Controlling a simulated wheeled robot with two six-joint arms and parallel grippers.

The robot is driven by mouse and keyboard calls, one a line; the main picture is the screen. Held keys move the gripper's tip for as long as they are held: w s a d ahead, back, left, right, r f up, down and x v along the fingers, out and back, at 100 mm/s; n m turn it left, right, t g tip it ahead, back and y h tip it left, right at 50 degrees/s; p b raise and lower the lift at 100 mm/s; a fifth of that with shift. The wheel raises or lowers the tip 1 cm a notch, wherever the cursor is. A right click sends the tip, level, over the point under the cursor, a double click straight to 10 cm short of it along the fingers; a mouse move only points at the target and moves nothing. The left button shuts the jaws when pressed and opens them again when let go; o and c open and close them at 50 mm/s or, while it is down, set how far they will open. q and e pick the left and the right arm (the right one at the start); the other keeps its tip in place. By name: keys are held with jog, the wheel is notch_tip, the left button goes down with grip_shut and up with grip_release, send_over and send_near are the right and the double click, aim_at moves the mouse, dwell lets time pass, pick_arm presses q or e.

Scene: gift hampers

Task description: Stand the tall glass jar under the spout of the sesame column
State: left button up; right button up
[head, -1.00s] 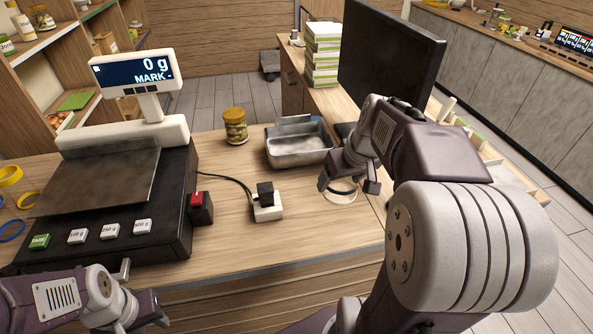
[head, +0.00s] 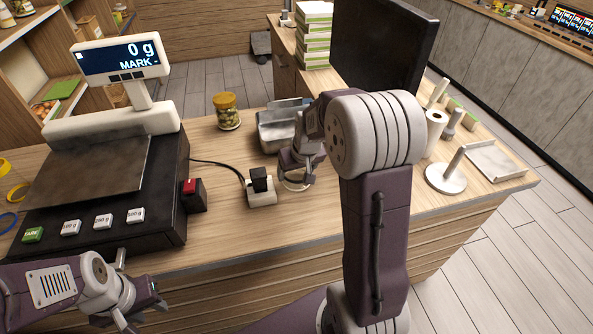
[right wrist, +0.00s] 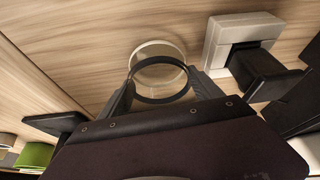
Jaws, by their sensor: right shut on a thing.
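A clear glass jar (head: 295,184) is between the fingers of my right gripper (head: 297,170), over the counter just right of the white block with a black plug. In the right wrist view the gripper (right wrist: 160,97) is shut around the jar's sides, and the jar's round dark rim (right wrist: 158,99) and pale base show. I cannot tell whether the jar touches the counter. My left gripper (head: 140,288) is empty at the lower left, before the counter's front edge, its fingers apart. I cannot make out a sesame column or spout.
The white block (head: 262,198) stands close left of the jar. The scale (head: 90,190) fills the left. A monitor (head: 385,45) and a round-based post (head: 446,176) stand right.

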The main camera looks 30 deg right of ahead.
jog(key=shift+s+f, duration=0.1)
jog(key=shift+f, duration=0.05)
jog(key=o, duration=1.6)
